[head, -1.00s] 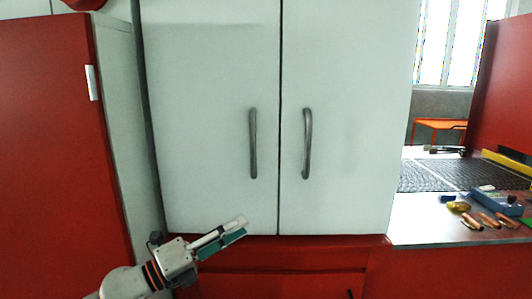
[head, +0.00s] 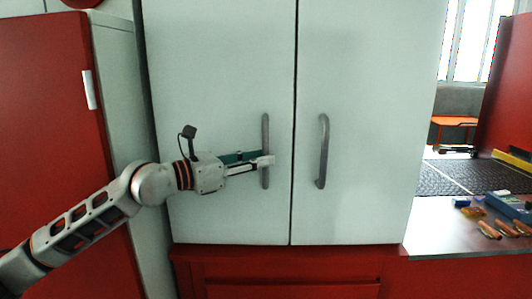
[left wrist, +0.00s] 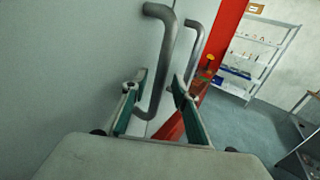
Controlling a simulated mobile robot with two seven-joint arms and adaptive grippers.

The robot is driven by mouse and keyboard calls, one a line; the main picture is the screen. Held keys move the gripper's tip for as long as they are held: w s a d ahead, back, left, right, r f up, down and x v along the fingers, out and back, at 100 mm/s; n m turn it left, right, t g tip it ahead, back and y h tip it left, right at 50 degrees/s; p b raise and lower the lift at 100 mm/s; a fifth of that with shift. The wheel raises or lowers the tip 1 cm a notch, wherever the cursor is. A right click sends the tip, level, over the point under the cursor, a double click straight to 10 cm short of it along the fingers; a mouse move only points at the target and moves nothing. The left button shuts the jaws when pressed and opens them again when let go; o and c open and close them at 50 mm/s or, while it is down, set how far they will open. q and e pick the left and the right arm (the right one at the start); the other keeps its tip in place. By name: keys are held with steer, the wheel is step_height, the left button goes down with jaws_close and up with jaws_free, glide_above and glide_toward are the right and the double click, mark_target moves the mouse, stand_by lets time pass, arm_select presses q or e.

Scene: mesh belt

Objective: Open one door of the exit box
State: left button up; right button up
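The exit box is a white cabinet with a left door (head: 210,80) and a right door (head: 370,90), both shut. Each door has a grey upright bar handle: the left handle (head: 265,128) and the right handle (head: 323,150). My left gripper (head: 264,158) is at the lower half of the left handle. In the left wrist view its two green-padded fingers (left wrist: 160,82) are apart, with the lower part of the left handle (left wrist: 168,50) between them. I cannot tell whether they touch it. The right handle (left wrist: 196,45) shows beyond. My right gripper is not in view.
A red cabinet (head: 50,130) stands close on the left, beside my left arm. A red base (head: 285,268) lies below the doors. On the right, a counter (head: 430,230) holds several small items. The left wrist view shows a shelf rack (left wrist: 262,60) far off.

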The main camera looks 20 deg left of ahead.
arm_select(q)
steer(key=shift+x, duration=1.15)
jaws_close()
steer(key=shift+s, duration=0.15)
